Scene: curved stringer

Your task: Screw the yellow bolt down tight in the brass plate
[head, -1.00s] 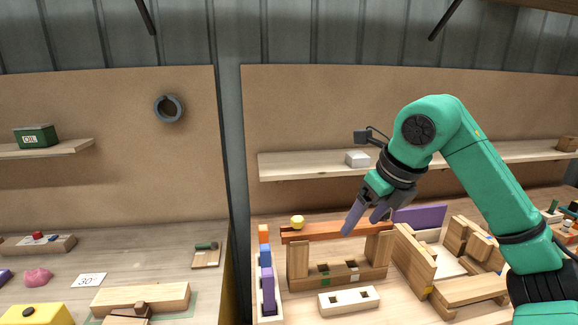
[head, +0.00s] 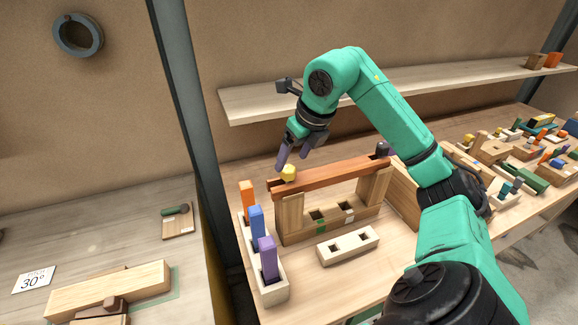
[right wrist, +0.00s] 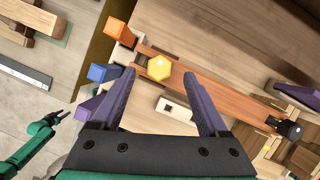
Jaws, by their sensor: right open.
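The yellow bolt (head: 288,172) has a six-sided head and stands at the left end of a long reddish-brown bar (head: 335,171). The bar lies across two wooden posts. I cannot make out a separate brass plate under the bolt. My right gripper (head: 291,160) is open and empty, its purple fingers pointing down just above and behind the bolt. In the right wrist view the bolt (right wrist: 160,67) shows between the two fingers, beyond their tips and not touched. My left gripper (right wrist: 66,116) shows small at the left edge of the right wrist view.
A pale tray (head: 272,290) with orange, blue and purple blocks stands left of the bar's frame. A white block with two holes (head: 348,246) lies in front. A dark knob (head: 382,149) stands at the bar's right end. A shelf (head: 400,88) runs behind.

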